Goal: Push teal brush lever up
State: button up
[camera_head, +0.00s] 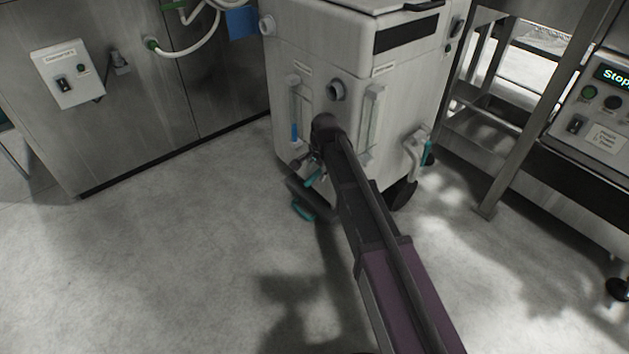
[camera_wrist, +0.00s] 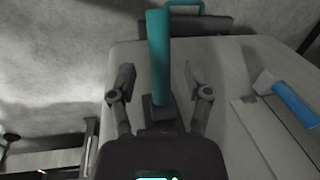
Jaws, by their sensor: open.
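A teal lever (camera_wrist: 158,55) on a dark base stands between the two fingers of my gripper (camera_wrist: 160,82) in the wrist view. The fingers are open on either side of it, with visible gaps; I see no grip on it. In the head view my gripper (camera_head: 307,163) is at the lower front of the white machine (camera_head: 343,62), largely hidden by my arm. A small part of a teal lever (camera_head: 314,179) shows beside it. Another teal lever (camera_head: 428,153) is on the machine's right side.
A teal loop handle (camera_head: 303,209) is low near the floor; a loop also shows in the wrist view (camera_wrist: 185,4). A gauge with blue in it (camera_head: 295,131) is left of my arm. A stop panel (camera_head: 604,104) stands right. The floor at left (camera_head: 150,255) is clear.

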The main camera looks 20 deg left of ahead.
jog(key=shift+w+a+f+b, duration=0.1)
jog(key=shift+a+f+b, duration=0.1)
jog(key=shift+f+b, duration=0.95)
jog(key=shift+f, duration=0.1)
jog(key=shift+c, duration=0.2)
grip_shut()
